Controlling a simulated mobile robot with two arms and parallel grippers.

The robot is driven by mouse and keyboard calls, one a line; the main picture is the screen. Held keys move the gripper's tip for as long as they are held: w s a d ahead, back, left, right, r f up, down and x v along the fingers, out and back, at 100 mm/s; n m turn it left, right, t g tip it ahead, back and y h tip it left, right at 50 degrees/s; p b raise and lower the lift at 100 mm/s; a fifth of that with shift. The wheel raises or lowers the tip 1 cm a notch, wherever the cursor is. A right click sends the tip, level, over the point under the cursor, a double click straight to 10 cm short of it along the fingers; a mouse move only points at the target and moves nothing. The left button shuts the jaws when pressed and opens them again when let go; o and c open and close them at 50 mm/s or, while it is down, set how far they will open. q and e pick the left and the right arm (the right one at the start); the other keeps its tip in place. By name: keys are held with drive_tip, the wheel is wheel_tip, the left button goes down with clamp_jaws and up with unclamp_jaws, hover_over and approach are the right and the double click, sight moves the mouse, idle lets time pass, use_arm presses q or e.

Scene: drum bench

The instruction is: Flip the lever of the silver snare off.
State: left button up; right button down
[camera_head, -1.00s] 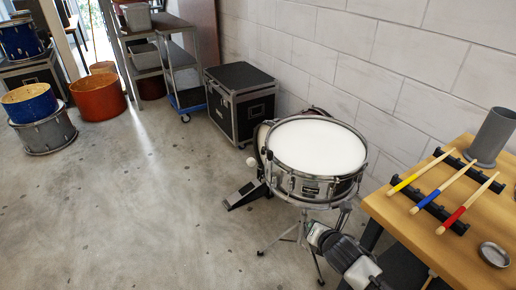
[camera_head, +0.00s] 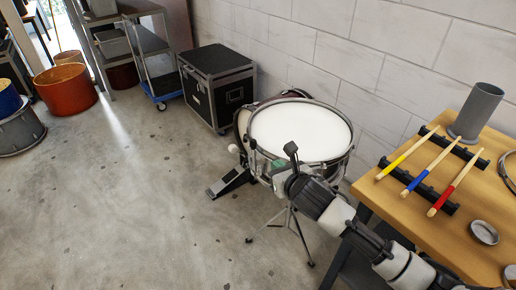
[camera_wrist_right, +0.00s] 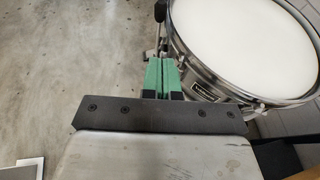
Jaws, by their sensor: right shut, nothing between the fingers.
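The silver snare (camera_head: 301,131) stands on its stand in the middle of the head view, with a white head and a metal shell. In the right wrist view the snare (camera_wrist_right: 250,35) fills the upper right, and its shell shows a dark badge. My right gripper (camera_head: 279,166) is at the near left side of the shell. Its green fingers (camera_wrist_right: 162,72) are shut with nothing between them, just left of the shell. I cannot tell whether they touch it. I cannot make out the lever clearly; the gripper may cover it. My left gripper is not in view.
A wooden table (camera_head: 440,228) at the right holds several drumsticks on black racks and a grey cup (camera_head: 476,112). A black case (camera_head: 217,86) stands behind the snare at the wall. A pedal (camera_head: 229,182) is on the floor to its left.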

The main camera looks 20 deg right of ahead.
sight(255, 145)
drive_tip(key=x, duration=0.7)
drive_tip(key=r+b+x, duration=0.1)
drive_tip(key=x, duration=0.3)
drive_tip(key=shift+w, duration=0.15)
drive_tip(key=shift+w+a, duration=0.15)
drive_tip(key=shift+w, duration=0.5)
